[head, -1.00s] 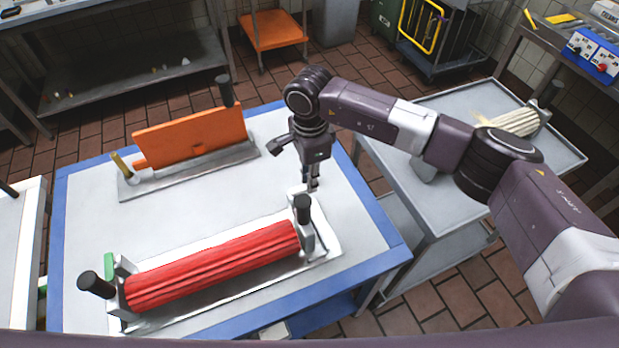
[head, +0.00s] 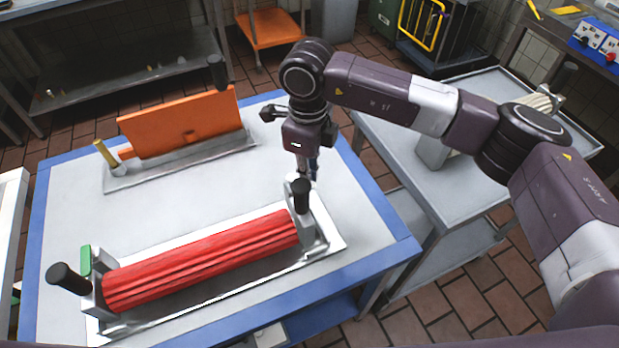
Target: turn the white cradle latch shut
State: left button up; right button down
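The red ribbed roller (head: 205,260) lies in a metal cradle (head: 318,248) on the blue-edged table. A small white piece (head: 291,183), apparently the white latch, shows at the cradle's right end, mostly hidden behind the black handle (head: 301,196) and my gripper. Its turn position is unclear. A green latch (head: 86,262) stands at the cradle's left end. My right gripper (head: 306,177) points down right at the white piece, just behind the black handle. Its fingertips are partly hidden, so contact and finger opening cannot be told. My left gripper is not in view.
An orange plate (head: 180,122) stands in a second metal holder (head: 150,175) at the back of the table (head: 385,235). A grey cart (head: 460,185) stands to the right, with a pale ribbed roller (head: 541,102). The table between the holders is clear.

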jog(key=shift+s+a+m+b, duration=0.2)
jog(key=shift+s+m+b, duration=0.1)
jog(key=shift+m+b, duration=0.65)
jog(key=shift+m, duration=0.35)
jog(key=c, duration=1.9)
grip_release()
jog(key=shift+s, duration=0.1)
